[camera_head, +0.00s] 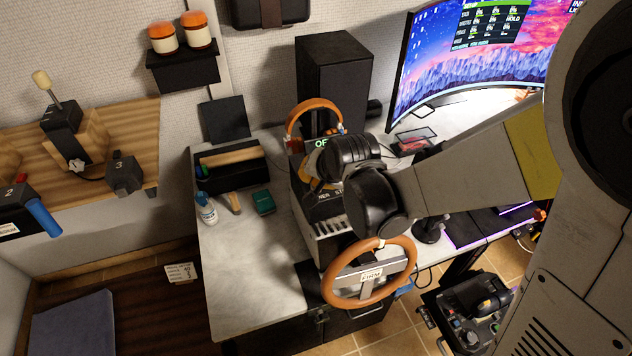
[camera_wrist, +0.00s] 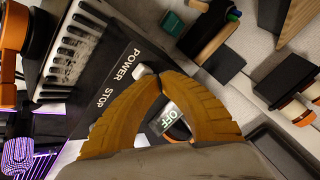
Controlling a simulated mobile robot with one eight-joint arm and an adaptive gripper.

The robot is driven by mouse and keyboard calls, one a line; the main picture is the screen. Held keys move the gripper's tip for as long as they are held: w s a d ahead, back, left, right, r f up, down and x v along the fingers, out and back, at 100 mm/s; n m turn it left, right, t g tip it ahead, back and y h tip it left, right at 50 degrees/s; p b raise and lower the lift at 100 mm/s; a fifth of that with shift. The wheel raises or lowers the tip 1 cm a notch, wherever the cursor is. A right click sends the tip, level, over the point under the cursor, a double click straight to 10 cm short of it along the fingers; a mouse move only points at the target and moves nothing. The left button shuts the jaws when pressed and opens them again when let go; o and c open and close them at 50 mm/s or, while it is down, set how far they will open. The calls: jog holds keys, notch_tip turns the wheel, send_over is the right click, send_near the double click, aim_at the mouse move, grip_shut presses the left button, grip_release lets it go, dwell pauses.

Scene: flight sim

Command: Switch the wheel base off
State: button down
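The wheel base (camera_head: 318,205) is a dark box on the desk behind the orange steering wheel (camera_head: 367,300), partly hidden by my arm. In the wrist view its black panel (camera_wrist: 112,62) carries the words POWER and STOP. A small white lever or knob (camera_wrist: 141,71) shows right at my fingertips; whether they touch it I cannot tell. A small display (camera_wrist: 168,118) reads OFF, seen between my fingers; it also shows partly in the head view (camera_head: 321,143) in green. My gripper (camera_wrist: 157,79) has yellow-orange fingers whose tips meet, with nothing visibly held.
Orange headphones (camera_head: 313,105) and a black speaker (camera_head: 334,75) stand behind the wheel base. A pen organizer (camera_head: 230,174) and a green box (camera_head: 263,202) lie to its left. A curved monitor (camera_head: 470,60) is at the right. The desk's front left (camera_head: 245,270) is clear.

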notch_tip(320, 180, up, 6)
jog(key=p, duration=0.4)
jog(key=shift+r+p, duration=0.1)
jog(key=shift+p, duration=0.25)
dwell(1.0)
